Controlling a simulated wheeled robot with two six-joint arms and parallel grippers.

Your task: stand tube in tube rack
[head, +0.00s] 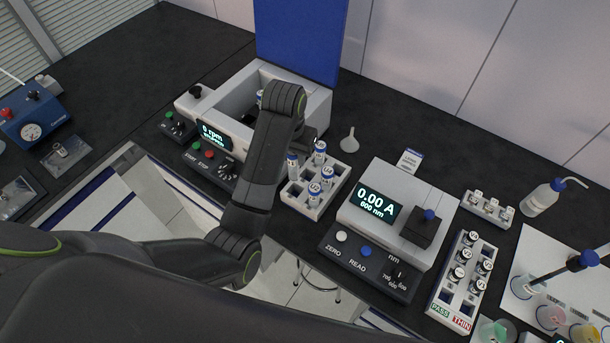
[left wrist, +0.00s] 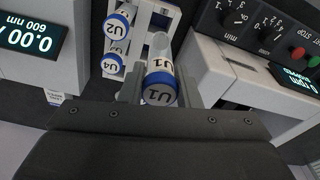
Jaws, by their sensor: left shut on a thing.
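The white tube rack (head: 326,203) stands right of the centrifuge in the head view and holds several blue-capped tubes, such as the U2 tube (left wrist: 117,25) and the U4 tube (left wrist: 111,64). My left gripper (left wrist: 160,82) is shut on the U1 tube (left wrist: 160,68), whose blue cap faces the wrist camera. In the head view this tube (head: 292,165) looks upright at the rack's back-left corner. I cannot tell whether its lower end is in a slot or above it. My forearm and wrist hide most of the gripper there. My right gripper is not in view.
The open centrifuge (head: 233,98) with its raised blue lid (head: 300,35) stands behind my arm. The photometer (head: 385,220) is right of the rack, and a small funnel (head: 348,140) is behind it. A PASS/THIN rack (head: 448,299) stands further right.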

